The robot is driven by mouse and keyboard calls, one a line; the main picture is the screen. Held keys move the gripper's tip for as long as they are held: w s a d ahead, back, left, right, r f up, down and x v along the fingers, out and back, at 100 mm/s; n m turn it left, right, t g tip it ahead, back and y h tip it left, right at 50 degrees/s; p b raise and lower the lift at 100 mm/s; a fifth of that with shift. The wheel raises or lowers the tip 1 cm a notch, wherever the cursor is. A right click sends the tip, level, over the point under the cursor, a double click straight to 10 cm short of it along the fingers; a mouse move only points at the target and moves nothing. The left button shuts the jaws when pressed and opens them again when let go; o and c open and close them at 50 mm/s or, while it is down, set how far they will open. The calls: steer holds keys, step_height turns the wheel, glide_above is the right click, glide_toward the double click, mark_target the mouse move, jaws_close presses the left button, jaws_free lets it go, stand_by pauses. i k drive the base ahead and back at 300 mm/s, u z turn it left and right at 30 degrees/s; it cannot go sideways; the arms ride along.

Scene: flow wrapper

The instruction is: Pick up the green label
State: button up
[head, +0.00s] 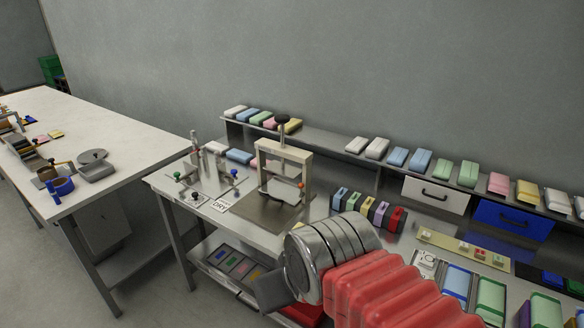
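I cannot make out for certain which green thing is the green label. A dark tray (210,262) on the lower shelf under the bench holds small flat coloured pieces in compartments, some of them greenish or blue and one red, too small to read. Larger flat green pieces (491,297) lie at the bottom right of the bench, beside blue ones. My arm, red and ribbed with a metal wrist, reaches in from the bottom right. The dark grey end of my gripper (270,292) shows in front of the bench's front edge, near the lower shelf. Its fingers are not clear.
A metal press frame (284,170) stands on the bench (165,183). Coloured blocks (367,205) stand right of it. A raised shelf (330,137) holds soap-like packs above white and blue drawers (511,218). Another table (120,120) stands left, with floor between.

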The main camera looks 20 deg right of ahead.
mark_target(498, 261)
steer(key=z, duration=2.35)
